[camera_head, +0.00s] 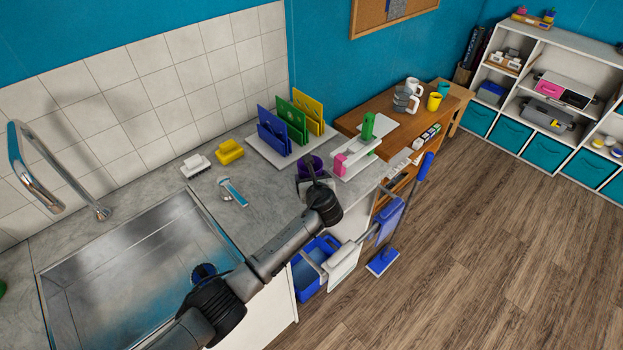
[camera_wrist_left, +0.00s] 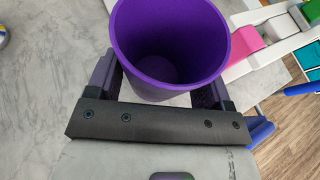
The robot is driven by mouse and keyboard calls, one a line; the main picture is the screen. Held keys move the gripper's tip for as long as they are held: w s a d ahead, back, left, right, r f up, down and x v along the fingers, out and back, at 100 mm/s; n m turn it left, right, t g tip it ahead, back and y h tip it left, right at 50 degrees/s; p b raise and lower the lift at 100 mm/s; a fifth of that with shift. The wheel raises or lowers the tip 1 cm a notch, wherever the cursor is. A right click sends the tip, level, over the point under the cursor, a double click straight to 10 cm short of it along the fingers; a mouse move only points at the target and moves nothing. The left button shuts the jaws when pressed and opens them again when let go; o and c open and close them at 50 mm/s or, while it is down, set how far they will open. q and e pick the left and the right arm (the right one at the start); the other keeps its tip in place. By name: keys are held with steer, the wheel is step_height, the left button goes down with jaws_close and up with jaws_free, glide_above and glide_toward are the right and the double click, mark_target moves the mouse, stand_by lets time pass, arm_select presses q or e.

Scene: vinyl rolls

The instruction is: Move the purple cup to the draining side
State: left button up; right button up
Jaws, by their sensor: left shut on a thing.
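The purple cup (camera_head: 309,165) is on the right part of the grey counter, beside the white rack that holds pink and green items. In the left wrist view the cup (camera_wrist_left: 172,45) is upright with its open top showing and looks empty. My left gripper (camera_head: 313,176) is shut on it, with one finger on each side of the cup (camera_wrist_left: 165,85). I cannot tell whether its base touches the counter. My right gripper is not in view.
A steel sink (camera_head: 140,265) with a tap (camera_head: 60,190) fills the left. A white rack (camera_head: 355,158) stands right of the cup. Blue, green and yellow boards (camera_head: 290,120) stand behind it. A yellow sponge (camera_head: 229,151) and brushes (camera_head: 232,190) lie on the counter.

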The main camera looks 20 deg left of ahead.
arm_select(q)
steer(key=shift+f, duration=0.15)
steer(key=shift+f, duration=0.25)
steer(key=shift+f, duration=0.1)
stand_by(0.3)
steer(key=shift+f, duration=0.15)
steer(key=shift+f, duration=0.4)
stand_by(0.3)
steer(key=shift+f+b, duration=0.25)
steer(key=shift+b, duration=0.05)
steer(key=shift+f, duration=0.45)
